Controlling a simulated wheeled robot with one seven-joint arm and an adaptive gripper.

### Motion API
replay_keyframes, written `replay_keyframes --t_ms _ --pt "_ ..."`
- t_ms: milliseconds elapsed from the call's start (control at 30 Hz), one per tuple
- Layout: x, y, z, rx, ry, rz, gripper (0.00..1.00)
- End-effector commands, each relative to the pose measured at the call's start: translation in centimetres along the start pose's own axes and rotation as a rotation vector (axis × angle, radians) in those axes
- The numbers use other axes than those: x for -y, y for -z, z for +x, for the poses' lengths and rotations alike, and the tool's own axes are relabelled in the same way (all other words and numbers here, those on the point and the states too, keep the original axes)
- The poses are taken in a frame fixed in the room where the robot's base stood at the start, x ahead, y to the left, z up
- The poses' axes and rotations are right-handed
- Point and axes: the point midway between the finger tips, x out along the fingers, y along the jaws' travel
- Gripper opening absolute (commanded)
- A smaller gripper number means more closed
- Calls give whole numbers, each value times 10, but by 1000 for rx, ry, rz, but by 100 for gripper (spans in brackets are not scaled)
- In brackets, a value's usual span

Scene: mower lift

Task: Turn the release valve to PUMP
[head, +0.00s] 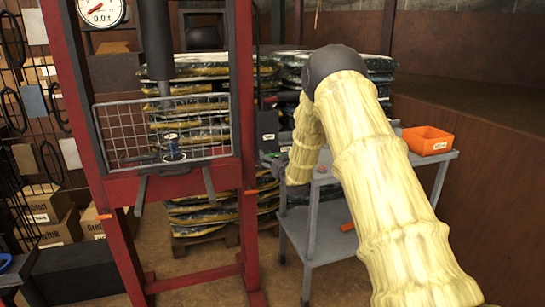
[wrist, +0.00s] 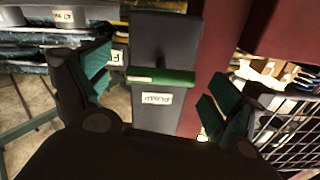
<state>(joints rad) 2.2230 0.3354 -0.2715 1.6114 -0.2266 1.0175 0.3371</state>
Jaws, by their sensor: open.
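In the wrist view, a green bar-shaped valve handle (wrist: 161,77) lies crosswise on a dark pump body (wrist: 165,40). A white label (wrist: 157,98) sits beside the handle; its print appears inverted and I cannot read it surely. Another white label (wrist: 117,56) is partly covered near my left finger. My gripper (wrist: 160,76) is open, with green-padded fingers on either side of the handle and nothing between them visibly gripped. I cannot tell whether a finger touches it. In the head view, my gripper (head: 272,158) is small beside the dark pump body (head: 267,128), right of the red upright.
The red press frame (head: 245,100) with a wire guard (head: 115,130) stands left of my gripper. A grey cart (head: 325,262) bearing an orange bin (head: 427,140) stands right, under my arm. Stacked bags (head: 200,215) are behind. The wire guard (wrist: 290,125) also shows at right in the wrist view.

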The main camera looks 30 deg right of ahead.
Motion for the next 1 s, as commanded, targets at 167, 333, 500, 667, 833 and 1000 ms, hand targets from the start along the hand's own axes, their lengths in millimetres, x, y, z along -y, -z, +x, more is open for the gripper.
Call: replay_keyframes --t_ms 167,333,500,667,833,1000 --pt "0 0 15 0 0 1 93" --pt "0 0 19 1 0 1 93" --pt "0 0 19 1 0 1 93" --pt "0 0 19 1 0 1 71" --pt "0 0 19 1 -1 1 54" --pt "0 0 19 0 -1 -9 54"
